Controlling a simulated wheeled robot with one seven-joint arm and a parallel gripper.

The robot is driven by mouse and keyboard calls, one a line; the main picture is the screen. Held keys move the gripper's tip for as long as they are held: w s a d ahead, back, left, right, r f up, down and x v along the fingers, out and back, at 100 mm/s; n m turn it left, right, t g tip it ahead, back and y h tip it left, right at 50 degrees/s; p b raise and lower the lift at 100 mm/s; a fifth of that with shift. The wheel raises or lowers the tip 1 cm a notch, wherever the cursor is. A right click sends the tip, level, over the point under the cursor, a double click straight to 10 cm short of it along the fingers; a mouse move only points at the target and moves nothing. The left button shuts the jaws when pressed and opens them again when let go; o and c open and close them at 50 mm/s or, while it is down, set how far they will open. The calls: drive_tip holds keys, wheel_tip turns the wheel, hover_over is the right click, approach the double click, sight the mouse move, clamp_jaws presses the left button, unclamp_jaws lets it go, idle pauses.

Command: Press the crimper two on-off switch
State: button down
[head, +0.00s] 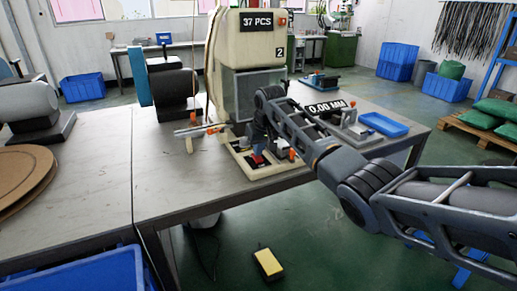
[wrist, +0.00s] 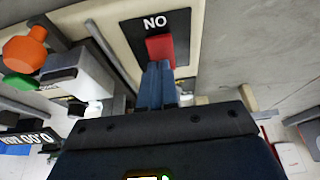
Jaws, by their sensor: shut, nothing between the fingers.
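The crimper marked 2 (head: 252,50) stands on the table, with a display reading "37 PCS". Its red switch (wrist: 160,48) sits on a dark plate with white lettering in the wrist view. The red switch also shows low on the crimper's base in the head view (head: 257,159). My gripper (wrist: 158,68) is shut and empty, its blue fingers side by side. The fingertips overlap the near edge of the red switch in the wrist view. I cannot tell whether they touch it. In the head view my gripper points down at the crimper's base, and my wrist partly hides the machine.
An orange knob (wrist: 25,48) and a green button (wrist: 20,82) are left of the switch in the wrist view. A "0.00 MM" display (head: 326,107) and blue tray (head: 384,124) stand to the right. A yellow pedal (head: 268,262) lies on the floor.

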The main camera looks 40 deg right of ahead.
idle(0.3)
drive_tip(key=shift+w+g, duration=0.1)
drive_tip(key=shift+g, duration=0.2)
drive_tip(key=shift+d+f, duration=0.1)
drive_tip(key=shift+f, duration=0.2)
drive_tip(key=shift+s+p, duration=0.25)
drive_tip(key=shift+p, duration=0.2)
drive_tip(key=shift+s+a+f+p, duration=0.15)
drive_tip(key=shift+s+p, duration=0.2)
drive_tip(key=shift+p, duration=0.15)
drive_tip(key=shift+s+a+f+p, duration=0.15)
drive_tip(key=shift+s+p, duration=0.15)
drive_tip(key=shift+p, duration=0.15)
drive_tip(key=shift+r, duration=0.1)
